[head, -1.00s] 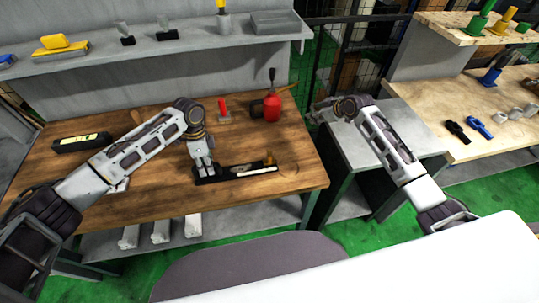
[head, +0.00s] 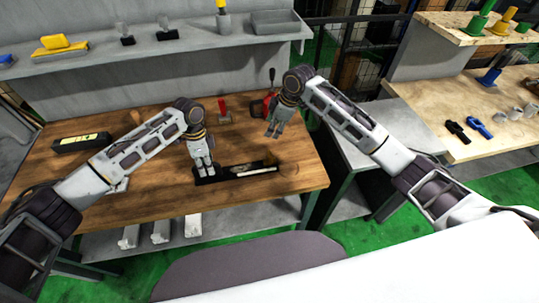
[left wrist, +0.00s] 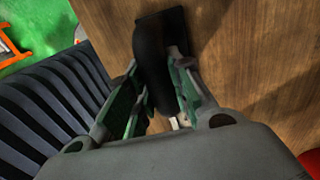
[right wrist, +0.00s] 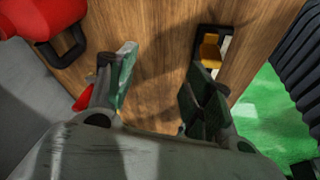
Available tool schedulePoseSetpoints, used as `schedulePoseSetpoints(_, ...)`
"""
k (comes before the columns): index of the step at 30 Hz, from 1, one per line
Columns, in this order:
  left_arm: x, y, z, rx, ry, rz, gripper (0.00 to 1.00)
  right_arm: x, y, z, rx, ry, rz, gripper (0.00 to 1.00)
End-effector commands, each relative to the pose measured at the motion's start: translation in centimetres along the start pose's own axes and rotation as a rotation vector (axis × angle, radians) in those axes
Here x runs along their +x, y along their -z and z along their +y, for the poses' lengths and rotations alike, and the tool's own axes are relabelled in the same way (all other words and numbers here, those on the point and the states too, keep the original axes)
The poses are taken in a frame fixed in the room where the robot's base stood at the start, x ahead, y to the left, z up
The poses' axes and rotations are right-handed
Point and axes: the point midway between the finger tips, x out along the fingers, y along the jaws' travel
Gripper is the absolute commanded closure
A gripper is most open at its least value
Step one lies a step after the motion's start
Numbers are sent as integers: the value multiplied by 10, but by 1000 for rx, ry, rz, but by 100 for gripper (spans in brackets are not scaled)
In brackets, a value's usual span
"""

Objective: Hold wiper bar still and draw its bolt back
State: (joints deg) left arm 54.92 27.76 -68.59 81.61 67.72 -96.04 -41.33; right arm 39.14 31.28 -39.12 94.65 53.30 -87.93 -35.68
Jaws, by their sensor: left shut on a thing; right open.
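The wiper bar (head: 235,173) is a dark bar with a pale strip, lying near the front of the wooden bench. In the left wrist view its thick black part (left wrist: 150,50) runs between the fingers. My left gripper (head: 204,172) is shut on that part at the bar's left end. A yellow-orange knob, seemingly the bolt (right wrist: 209,50), stands at the other end in the right wrist view. My right gripper (head: 272,133) is open and empty above the bench, behind the bar's right end and apart from the knob. It also shows in the right wrist view (right wrist: 160,85).
A red can (head: 258,108) stands behind my right gripper, partly hidden by it. A red-handled tool (head: 223,111) stands left of it. A black box with a yellow label (head: 80,143) lies at the bench's left. The bench (head: 300,178) is bare right of the bar.

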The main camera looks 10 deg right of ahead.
Motion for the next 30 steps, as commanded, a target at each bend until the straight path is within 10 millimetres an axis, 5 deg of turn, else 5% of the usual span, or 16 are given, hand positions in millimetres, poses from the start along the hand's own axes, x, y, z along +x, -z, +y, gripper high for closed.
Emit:
schedulePoseSetpoints(15,0,0,0,0,1,0,100,-27,21,-55,-250,143,-257,48)
schedulePoseSetpoints(30,0,0,0,0,1,0,100,-32,20,-62,-284,164,-303,48)
